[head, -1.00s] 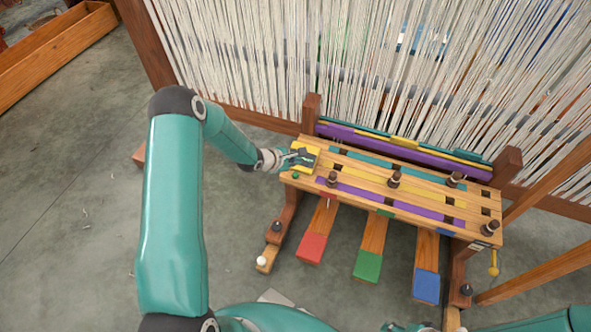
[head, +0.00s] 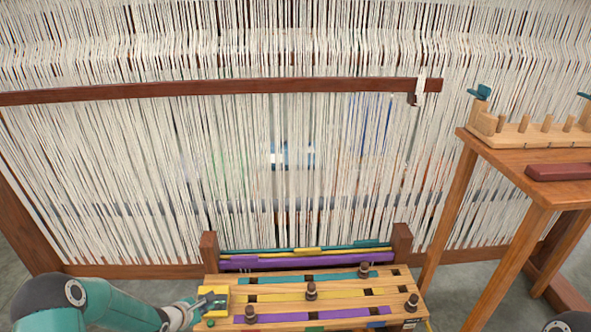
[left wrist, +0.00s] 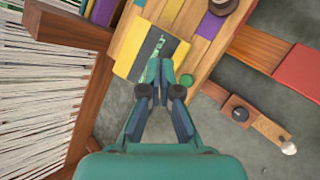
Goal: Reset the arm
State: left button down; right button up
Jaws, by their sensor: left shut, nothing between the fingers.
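My left gripper (head: 195,309) reaches in from the lower left, to the left end of a slotted wooden bench (head: 284,294). In the left wrist view the gripper (left wrist: 160,68) is shut and empty, its fingertips together over or beside a yellow block with a dark label (left wrist: 152,50). The yellow block (head: 213,298) lies on the bench's left end. I cannot tell whether the fingertips touch it. A small green knob (left wrist: 187,80) is just right of the fingertips. My right gripper is not in view; only dark parts of an arm show at the lower right.
A large loom of pale hanging threads (head: 180,170) stands behind the bench, with a dark wooden bar (head: 220,88) across it. A wooden table (head: 545,165) at the right carries a pegged rack (head: 540,130) and a dark red block (head: 560,171). Grey floor shows at the lower left.

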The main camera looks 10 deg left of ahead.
pick_arm(q)
jog(key=s+d+f+m+g+h, duration=0.15)
jog(key=s+d, duration=0.25)
jog(key=d, duration=0.5)
jog(key=s+d+f+m+g+h, duration=0.15)
jog(key=s+d, duration=0.25)
jog(key=d, duration=0.5)
jog(key=s+d+f+m+g, duration=0.1)
jog(key=s+d+m+g, duration=0.2)
jog(key=s+m, duration=0.7)
jog(key=s+d+f+m+g, duration=0.1)
jog(key=s+d+m+g, duration=0.15)
jog(key=s+m, duration=0.7)
notch_tip(320, 180, up, 29)
jog(key=p, duration=2.8)
jog(key=shift+s+f+y, duration=0.15)
jog(key=shift+s+y, duration=0.05)
jog(key=shift+y, duration=0.2)
